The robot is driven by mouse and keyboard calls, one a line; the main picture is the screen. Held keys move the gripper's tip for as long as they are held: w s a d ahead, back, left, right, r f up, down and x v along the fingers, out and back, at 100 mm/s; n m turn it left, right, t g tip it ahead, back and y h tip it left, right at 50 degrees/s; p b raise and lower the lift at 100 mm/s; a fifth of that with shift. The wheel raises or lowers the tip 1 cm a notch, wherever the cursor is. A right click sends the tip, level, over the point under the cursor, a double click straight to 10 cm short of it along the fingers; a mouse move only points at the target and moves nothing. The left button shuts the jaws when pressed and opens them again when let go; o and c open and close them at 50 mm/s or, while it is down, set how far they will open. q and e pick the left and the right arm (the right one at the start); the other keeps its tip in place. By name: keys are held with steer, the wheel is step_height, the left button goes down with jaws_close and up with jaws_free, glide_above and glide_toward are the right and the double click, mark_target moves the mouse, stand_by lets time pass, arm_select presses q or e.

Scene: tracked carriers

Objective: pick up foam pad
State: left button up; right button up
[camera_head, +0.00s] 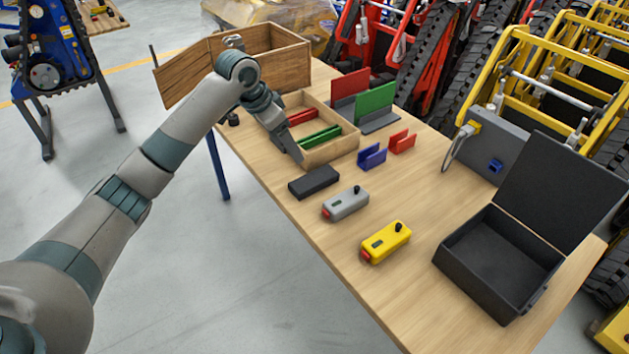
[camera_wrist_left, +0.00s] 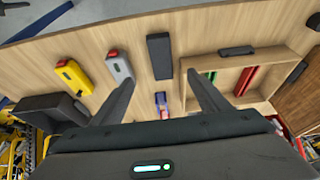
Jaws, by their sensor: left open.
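The foam pad appears to be the dark, flat, rectangular block (camera_head: 313,182) on the wooden table, near its front edge. It lies between the open wooden tray and the grey control box. In the left wrist view the pad (camera_wrist_left: 159,56) lies ahead of the gap between my fingers, with nothing covering it. My left gripper (camera_head: 291,153) is above the table by the tray's near side, up and left of the pad. In the left wrist view its two fingers (camera_wrist_left: 160,78) are spread apart with nothing between them. My right gripper is in neither view.
The wooden tray (camera_head: 333,150) holds red and green pieces. A grey box (camera_head: 345,204) and a yellow box (camera_head: 386,242) stand right of the pad. Blue (camera_head: 371,157) and red (camera_head: 402,142) holders stand behind. An open black case (camera_head: 499,262) is at right.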

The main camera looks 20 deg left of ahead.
arm_select(q)
steer(key=f, duration=0.1)
steer(key=p, duration=0.2)
glide_above(303, 184)
step_height(303, 184, down, 10)
steer(key=shift+s+a+r, duration=0.15)
steer(key=shift+r, duration=0.05)
steer(key=shift+f, duration=0.4)
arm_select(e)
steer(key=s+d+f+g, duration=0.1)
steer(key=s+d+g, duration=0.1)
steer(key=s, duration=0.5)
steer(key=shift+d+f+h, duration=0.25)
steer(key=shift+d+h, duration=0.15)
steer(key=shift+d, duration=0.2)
arm_select(q)
steer(key=shift+f, duration=0.15)
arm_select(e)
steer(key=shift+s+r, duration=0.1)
